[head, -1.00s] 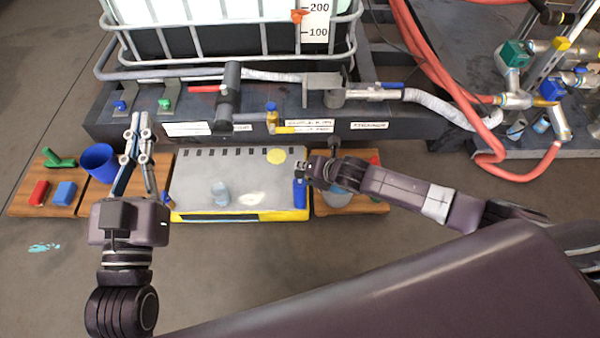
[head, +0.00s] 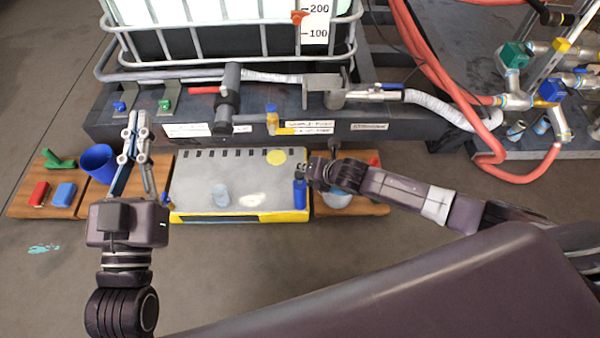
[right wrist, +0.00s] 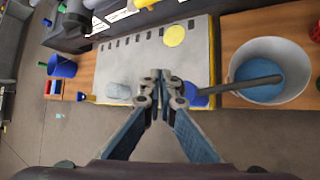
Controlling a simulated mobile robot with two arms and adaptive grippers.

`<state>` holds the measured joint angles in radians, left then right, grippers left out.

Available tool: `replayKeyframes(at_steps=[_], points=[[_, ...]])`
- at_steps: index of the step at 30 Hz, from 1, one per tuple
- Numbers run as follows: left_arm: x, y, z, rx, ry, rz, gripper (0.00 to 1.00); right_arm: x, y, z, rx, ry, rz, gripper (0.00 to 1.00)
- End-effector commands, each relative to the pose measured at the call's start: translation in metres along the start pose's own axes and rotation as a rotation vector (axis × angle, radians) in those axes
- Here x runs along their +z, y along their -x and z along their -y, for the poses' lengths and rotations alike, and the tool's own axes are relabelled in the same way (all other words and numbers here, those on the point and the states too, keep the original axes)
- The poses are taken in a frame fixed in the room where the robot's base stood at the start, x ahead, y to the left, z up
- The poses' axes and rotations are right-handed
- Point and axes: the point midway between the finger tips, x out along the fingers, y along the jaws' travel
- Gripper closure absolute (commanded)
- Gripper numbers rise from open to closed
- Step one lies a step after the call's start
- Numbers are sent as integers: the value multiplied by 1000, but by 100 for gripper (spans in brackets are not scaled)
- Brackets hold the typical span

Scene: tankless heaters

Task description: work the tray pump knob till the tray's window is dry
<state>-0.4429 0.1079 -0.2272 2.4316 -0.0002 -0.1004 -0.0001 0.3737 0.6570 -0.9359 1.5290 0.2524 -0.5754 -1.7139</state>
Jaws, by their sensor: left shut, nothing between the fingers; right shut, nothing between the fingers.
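The grey tray (head: 190,180) with a yellow front lies on the floor in the middle of the head view. A dark strip in its front face, seemingly its window (head: 236,218), is too small to read for water. A blue upright knob (head: 300,195) stands at the tray's right front corner; it also shows in the right wrist view (right wrist: 194,99), partly hidden by a finger. My right gripper (head: 303,170) is shut and empty right by the knob's top; contact is unclear. Its closed tips show in the right wrist view (right wrist: 162,76). My left gripper (head: 138,118) is shut and empty, left of the tray.
A blue cup (head: 98,160) and coloured blocks sit on the left boards. The piped frame (head: 370,125) blocks the back.

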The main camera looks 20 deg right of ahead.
Motion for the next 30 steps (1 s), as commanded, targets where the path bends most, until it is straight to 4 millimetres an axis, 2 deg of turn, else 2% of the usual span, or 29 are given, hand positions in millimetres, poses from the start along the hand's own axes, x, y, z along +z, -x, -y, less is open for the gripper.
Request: replayKeyframes(at_steps=[30], points=[[-1,0,0,0,1,-4,100,-4,-6,4,1,-1,0,100]])
